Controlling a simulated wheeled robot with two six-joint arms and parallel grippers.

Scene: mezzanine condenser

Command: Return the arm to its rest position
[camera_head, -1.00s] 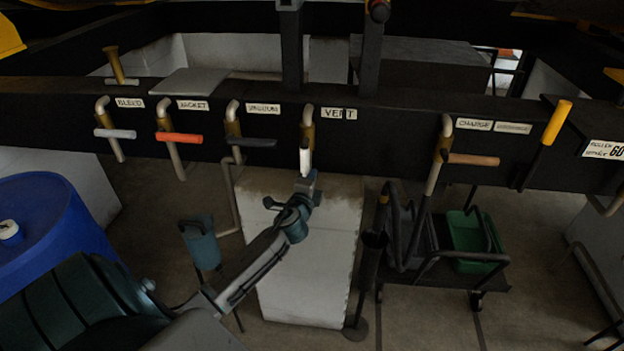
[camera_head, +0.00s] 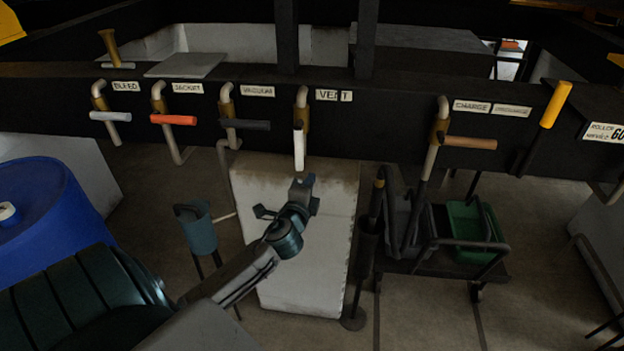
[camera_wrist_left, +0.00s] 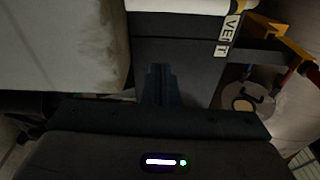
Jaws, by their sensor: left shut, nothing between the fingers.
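My left arm comes in from the lower left in the head view. Its left gripper (camera_head: 304,184) is shut and empty, just below the white vent handle (camera_head: 298,148) and apart from it. The vent handle hangs straight down from its brass valve under the VENT label (camera_head: 333,95). In the left wrist view the closed fingers (camera_wrist_left: 160,84) show in the middle, with the VENT label (camera_wrist_left: 228,36) at the upper right. My right gripper is not in view.
A black beam (camera_head: 390,125) carries several labelled valves with coloured handles. A white box (camera_head: 300,250) stands behind my gripper. A blue drum (camera_head: 45,215) is at the left, a cart with a green bin (camera_head: 465,232) at the right. Open floor shows at the lower right.

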